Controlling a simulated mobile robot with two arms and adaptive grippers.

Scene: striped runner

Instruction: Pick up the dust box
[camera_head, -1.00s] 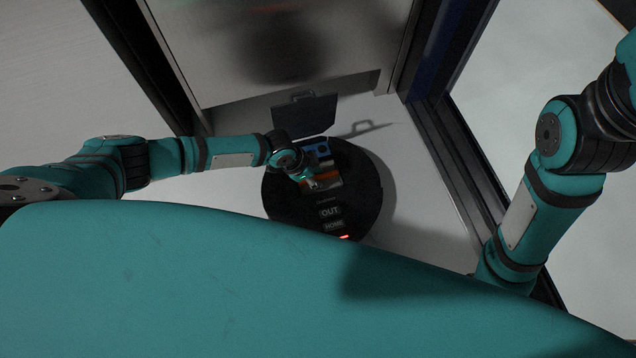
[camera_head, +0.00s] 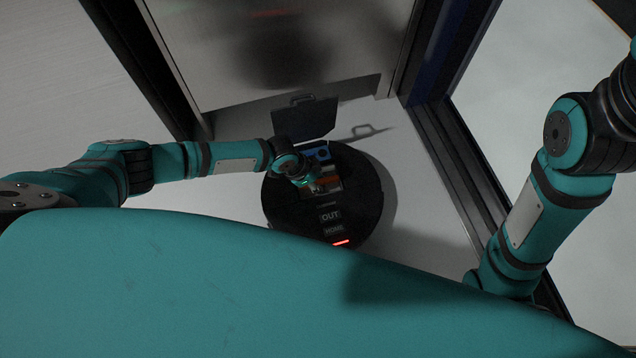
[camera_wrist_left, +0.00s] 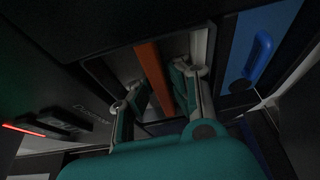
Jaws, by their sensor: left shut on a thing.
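The dust box (camera_head: 330,184), with an orange bar, sits in the open top of a round black robot vacuum (camera_head: 358,215) on the floor. The exact contact is dark and partly hidden. The box is still within the vacuum's opening. My right gripper is out of view; only my right arm shows.
The vacuum's lid (camera_head: 305,118) stands raised behind the opening. A blue part (camera_head: 321,153) lies between the lid and the dust box. A grey metal panel (camera_head: 290,50) rises behind, and a dark frame (camera_head: 450,170) runs along the right. Bare floor surrounds the vacuum.

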